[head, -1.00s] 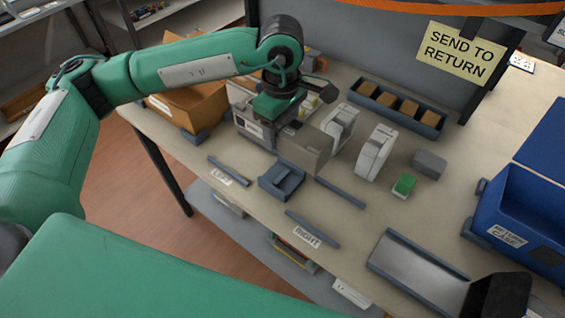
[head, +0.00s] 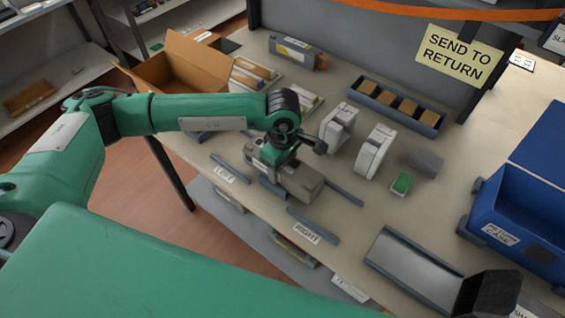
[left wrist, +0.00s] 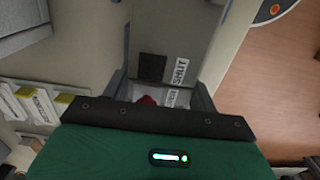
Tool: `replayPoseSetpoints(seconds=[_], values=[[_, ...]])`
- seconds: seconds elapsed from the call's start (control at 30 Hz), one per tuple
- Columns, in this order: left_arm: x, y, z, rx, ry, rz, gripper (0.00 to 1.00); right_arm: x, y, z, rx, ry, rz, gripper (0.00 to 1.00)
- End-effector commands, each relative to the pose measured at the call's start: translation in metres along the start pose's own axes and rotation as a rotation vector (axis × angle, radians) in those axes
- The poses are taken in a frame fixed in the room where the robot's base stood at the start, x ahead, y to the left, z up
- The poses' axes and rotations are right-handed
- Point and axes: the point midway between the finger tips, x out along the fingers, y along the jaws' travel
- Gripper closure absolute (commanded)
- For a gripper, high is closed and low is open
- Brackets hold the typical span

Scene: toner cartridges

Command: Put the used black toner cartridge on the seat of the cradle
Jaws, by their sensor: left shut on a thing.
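My left gripper (head: 283,155) is shut on a long grey cartridge (head: 302,184), holding it from above. In the left wrist view the cartridge (left wrist: 178,40) extends away between the fingers, with a black square and a label reading "SHUT". The cartridge is over the blue-grey cradle (head: 270,188), which is mostly hidden beneath it. Whether the cartridge touches the seat I cannot tell. My right gripper is not in view.
Rails marked LEFT (head: 230,168) and RIGHT (head: 312,226) flank the cradle. Two white upright units (head: 373,152) and a green-topped block (head: 401,183) stand to the right. A blue bin (head: 520,215) is far right, a cardboard box (head: 180,70) back left. Another grey cartridge (head: 298,53) lies behind.

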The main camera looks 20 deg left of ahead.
Motion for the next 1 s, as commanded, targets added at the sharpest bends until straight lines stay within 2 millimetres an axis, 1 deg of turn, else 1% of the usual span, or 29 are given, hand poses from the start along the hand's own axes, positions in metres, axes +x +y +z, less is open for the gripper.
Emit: replayPoseSetpoints(seconds=[0.27, 0.3, 0.37, 0.4, 0.67, 0.77, 0.8, 0.87, 0.9, 0.97, 1.0], values=[[0.003, 0.0, 0.0, 0.0, 0.0, 0.001, 0.75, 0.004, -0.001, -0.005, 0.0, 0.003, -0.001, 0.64], [0.002, 0.0, 0.0, 0.0, 0.0, 0.0, 0.35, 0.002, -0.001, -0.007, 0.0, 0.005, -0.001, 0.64], [0.002, 0.0, 0.0, 0.0, 0.0, 0.0, 0.23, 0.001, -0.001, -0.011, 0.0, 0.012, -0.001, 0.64], [0.002, 0.0, 0.0, 0.0, 0.0, 0.0, 0.19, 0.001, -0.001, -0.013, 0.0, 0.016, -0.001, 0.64], [0.001, 0.0, 0.0, -0.001, 0.0, 0.0, 0.19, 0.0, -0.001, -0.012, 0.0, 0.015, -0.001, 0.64], [-0.002, 0.0, 0.0, 0.0, 0.0, 0.0, 0.19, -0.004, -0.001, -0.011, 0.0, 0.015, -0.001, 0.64], [-0.004, 0.001, 0.0, 0.0, 0.0, 0.001, 0.19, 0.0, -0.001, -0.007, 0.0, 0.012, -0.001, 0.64], [-0.012, 0.001, 0.0, 0.0, 0.0, 0.003, 0.19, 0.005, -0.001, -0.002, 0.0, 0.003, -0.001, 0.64], [-0.019, 0.001, 0.0, 0.0, 0.0, 0.004, 0.19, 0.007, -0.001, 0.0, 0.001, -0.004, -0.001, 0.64], [-0.032, 0.001, 0.0, 0.0, 0.0, 0.004, 0.19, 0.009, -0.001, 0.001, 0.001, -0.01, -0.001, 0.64], [-0.041, 0.002, -0.001, -0.001, 0.001, 0.006, 0.19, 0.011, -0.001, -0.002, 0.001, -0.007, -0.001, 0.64]])
